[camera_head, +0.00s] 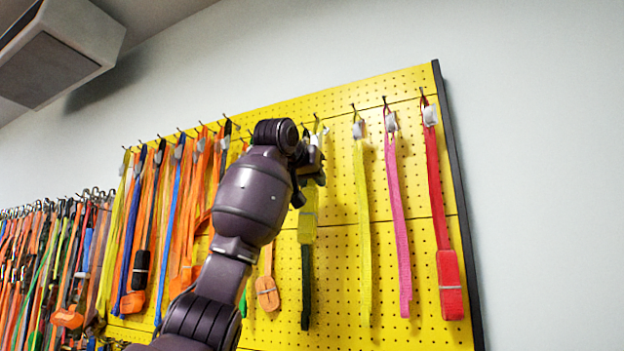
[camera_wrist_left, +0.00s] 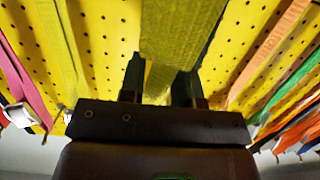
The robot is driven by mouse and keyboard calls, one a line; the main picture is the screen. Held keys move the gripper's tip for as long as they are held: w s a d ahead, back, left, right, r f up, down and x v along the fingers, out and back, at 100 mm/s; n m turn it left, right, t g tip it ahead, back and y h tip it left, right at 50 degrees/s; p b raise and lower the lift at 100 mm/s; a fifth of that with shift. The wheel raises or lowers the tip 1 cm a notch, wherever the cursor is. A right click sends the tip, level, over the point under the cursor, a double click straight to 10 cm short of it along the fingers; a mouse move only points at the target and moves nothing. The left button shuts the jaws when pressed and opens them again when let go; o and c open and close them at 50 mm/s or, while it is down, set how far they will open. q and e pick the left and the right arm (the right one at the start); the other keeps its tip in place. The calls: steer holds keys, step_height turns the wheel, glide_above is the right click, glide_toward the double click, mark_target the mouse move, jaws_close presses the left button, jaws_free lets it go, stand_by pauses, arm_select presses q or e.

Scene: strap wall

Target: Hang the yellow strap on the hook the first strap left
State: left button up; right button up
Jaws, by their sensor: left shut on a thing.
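My left gripper (camera_head: 312,168) is high at the middle of the yellow pegboard and is shut on a strap. In the left wrist view the strap (camera_wrist_left: 180,35) runs between the two fingers (camera_wrist_left: 158,85). Its top reaches up near a hook (camera_head: 317,117); I cannot tell whether its loop is over that hook. Another plain yellow strap (camera_head: 363,220) hangs from a hook just to the right. My arm hides some hooks to the left, and no empty hook shows clearly.
A pink strap (camera_head: 396,200) and a red strap (camera_head: 437,190) hang farther right on the yellow pegboard (camera_head: 337,270). Orange, blue and yellow straps (camera_head: 172,225) hang close together on the left. The pegboard's dark right edge (camera_head: 457,190) borders bare wall.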

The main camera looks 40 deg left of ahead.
arm_select(q)
steer(key=o, duration=1)
arm_select(e)
steer(key=shift+f, duration=0.15)
arm_select(q)
steer(key=shift+s+d+r, duration=0.1)
steer(key=shift+s+d, duration=0.05)
steer(key=shift+s, duration=0.3)
steer(key=b+v, duration=0.3)
steer(key=v, duration=0.7)
arm_select(e)
steer(key=shift+w+f, duration=0.55)
steer(key=shift+f, duration=0.05)
